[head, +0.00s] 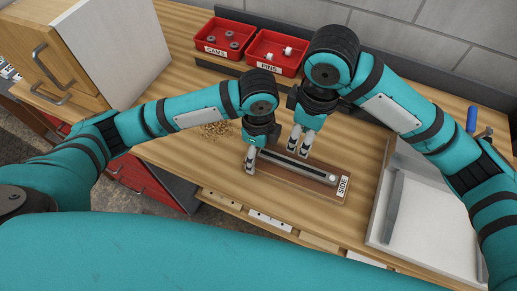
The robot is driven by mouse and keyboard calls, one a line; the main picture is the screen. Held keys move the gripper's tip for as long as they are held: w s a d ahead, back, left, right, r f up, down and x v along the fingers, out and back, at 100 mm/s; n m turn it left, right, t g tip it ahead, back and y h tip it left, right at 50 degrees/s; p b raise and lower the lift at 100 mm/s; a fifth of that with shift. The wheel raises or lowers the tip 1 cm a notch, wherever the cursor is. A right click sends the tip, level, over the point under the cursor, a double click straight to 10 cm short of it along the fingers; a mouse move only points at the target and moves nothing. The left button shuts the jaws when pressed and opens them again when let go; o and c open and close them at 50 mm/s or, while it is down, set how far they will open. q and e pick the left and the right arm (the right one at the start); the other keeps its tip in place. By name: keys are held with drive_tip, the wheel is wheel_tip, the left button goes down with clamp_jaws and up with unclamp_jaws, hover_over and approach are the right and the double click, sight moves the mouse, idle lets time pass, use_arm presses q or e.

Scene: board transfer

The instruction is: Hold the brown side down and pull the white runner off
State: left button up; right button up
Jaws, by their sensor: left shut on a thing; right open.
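The brown side (304,184) lies flat on the wooden bench, with a white "SIDE" label at its right end. The runner (300,169), a long pale bar with a dark strip along its middle, lies along the top of the brown side. My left gripper (250,166) is shut on the left end of the brown side; its exact hold is small in the picture. My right gripper (299,147) is open and empty over the far edge of the brown side, close to the runner. I cannot tell whether it touches the runner.
Red bins labelled "CAMS" (206,50) and "PINS" (262,66) stand at the back. A small pile of tan pieces (214,130) lies left of my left gripper. A pale grey tray (425,225) is at the right. The bench's front edge is close to the brown side.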

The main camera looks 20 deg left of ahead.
sight(298, 165)
drive_tip(key=shift+s+d+f+n, duration=0.2)
drive_tip(key=shift+s+f+n, duration=0.1)
drive_tip(key=shift+s, duration=0.4)
drive_tip(key=shift+f, duration=4.4)
clamp_jaws()
